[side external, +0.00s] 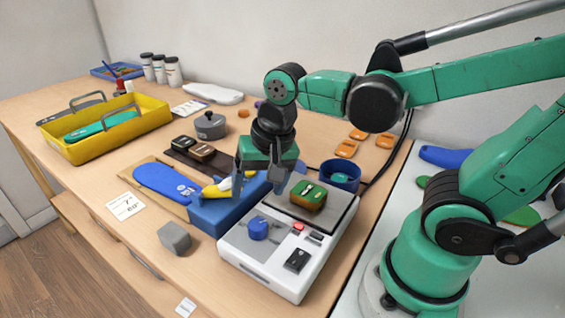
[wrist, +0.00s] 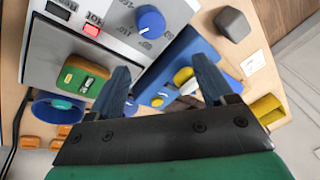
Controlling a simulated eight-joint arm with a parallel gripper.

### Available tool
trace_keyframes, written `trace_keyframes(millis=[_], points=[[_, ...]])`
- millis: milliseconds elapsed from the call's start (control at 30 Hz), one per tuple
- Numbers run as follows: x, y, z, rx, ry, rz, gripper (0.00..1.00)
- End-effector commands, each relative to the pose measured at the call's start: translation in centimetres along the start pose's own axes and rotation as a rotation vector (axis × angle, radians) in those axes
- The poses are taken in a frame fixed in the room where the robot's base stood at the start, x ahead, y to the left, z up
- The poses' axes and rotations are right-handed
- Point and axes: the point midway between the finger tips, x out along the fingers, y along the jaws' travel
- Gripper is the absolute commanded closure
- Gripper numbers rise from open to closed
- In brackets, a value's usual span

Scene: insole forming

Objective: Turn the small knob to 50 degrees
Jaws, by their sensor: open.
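The small blue knob (side external: 258,228) sits on the front panel of a white heater box (side external: 265,275). In the wrist view the knob (wrist: 151,21) shows a white pointer line, with printed numbers around it, too small to read surely. My gripper (side external: 260,182) is open and points down, above and behind the knob, near a blue block. In the wrist view my gripper (wrist: 160,70) has its fingers spread with nothing held, and the knob lies beyond the fingertips, untouched.
A green and orange piece (side external: 308,196) lies on the box's dark plate. A blue block with a yellow part (side external: 215,210) stands left of the box. A grey block (side external: 175,238) lies in front. A yellow tray (side external: 155,118) is far left.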

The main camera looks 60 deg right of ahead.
Motion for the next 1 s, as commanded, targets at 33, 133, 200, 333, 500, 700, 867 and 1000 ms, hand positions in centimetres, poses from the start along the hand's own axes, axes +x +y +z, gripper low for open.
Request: trace_keyframes(millis=[33,133,200,333,500,700,867,1000], points=[[0.3,-0.3,0.4,0.099,-0.041,0.037,0.25],[0.7,-0.5,1.1,0.279,-0.096,0.111,0.25],[0.9,-0.5,1.4,0.362,-0.116,0.15,0.25],[1.4,-0.5,1.7,0.428,-0.128,0.181,0.25],[2.8,-0.3,1.9,0.431,-0.127,0.181,0.25],[4.9,0.0,2.2,0.43,-0.126,0.18,0.25],[6.0,0.2,2.4,0.429,-0.126,0.18,0.25],[6.5,0.3,2.5,0.429,-0.126,0.179,0.25]])
